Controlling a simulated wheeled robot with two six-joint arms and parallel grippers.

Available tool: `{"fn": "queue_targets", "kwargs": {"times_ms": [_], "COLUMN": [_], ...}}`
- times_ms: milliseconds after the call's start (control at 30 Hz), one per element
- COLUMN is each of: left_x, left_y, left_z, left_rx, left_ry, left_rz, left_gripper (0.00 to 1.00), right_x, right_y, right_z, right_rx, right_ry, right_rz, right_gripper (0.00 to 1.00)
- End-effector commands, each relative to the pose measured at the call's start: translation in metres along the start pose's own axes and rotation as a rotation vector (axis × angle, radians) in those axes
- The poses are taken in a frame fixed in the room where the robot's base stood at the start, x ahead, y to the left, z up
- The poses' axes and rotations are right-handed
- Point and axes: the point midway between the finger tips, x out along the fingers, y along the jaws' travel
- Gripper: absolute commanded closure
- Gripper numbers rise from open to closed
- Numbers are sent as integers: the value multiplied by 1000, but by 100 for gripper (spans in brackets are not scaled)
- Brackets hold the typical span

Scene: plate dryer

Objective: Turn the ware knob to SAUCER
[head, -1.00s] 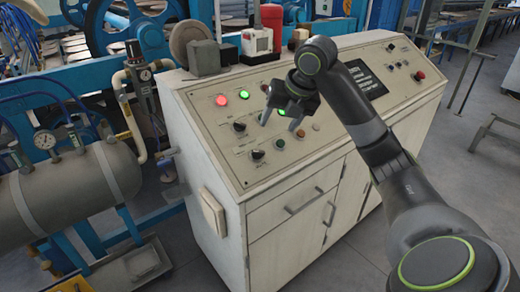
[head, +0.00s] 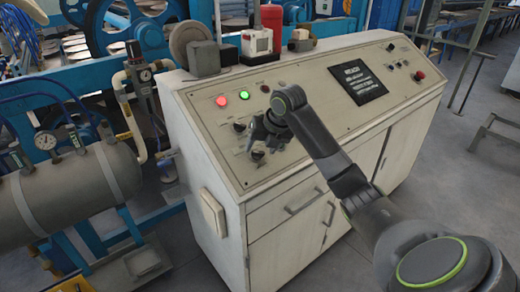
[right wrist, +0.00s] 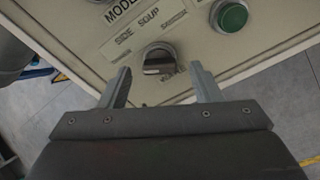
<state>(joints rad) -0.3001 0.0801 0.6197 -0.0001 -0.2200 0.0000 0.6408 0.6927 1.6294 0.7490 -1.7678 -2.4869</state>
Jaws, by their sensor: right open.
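A dark round knob (right wrist: 159,60) with a raised grip bar shows in the right wrist view, on the beige panel below a label that appears to read SIDE and SOUP. Small lettering under it is partly covered, and I cannot read its setting. My right gripper (right wrist: 160,72) is open, with one finger on each side of the knob; I cannot tell whether they touch it. In the head view the right gripper (head: 259,146) is at the lower left of the console panel, over the lower knob (head: 257,156). My left gripper is not in view.
A second knob (head: 239,127) sits above, near a red lamp (head: 221,101) and a green lamp (head: 244,95). A green button (right wrist: 230,16) is close to the right finger. A dark screen (head: 358,82) and a red button (head: 420,75) are further right on the console (head: 215,135).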

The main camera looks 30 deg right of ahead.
Motion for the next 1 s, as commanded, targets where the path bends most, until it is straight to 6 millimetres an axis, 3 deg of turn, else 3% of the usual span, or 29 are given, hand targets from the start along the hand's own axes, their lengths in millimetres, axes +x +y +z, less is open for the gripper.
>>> {"fn": "queue_targets", "kwargs": {"times_ms": [200,500,833,1000], "left_x": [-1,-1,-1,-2], "left_y": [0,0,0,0], "left_z": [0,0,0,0], "left_rx": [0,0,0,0], "left_ry": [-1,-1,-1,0], "left_rz": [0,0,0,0], "left_gripper": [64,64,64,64], "right_x": [18,20,20,19], "right_y": [0,0,0,0], "right_z": [0,0,0,0], "right_rx": [-1,-1,-1,6], "right_ry": [0,-1,-1,-1], "right_rz": [0,0,0,0], "right_gripper": [42,42,85,86]}}
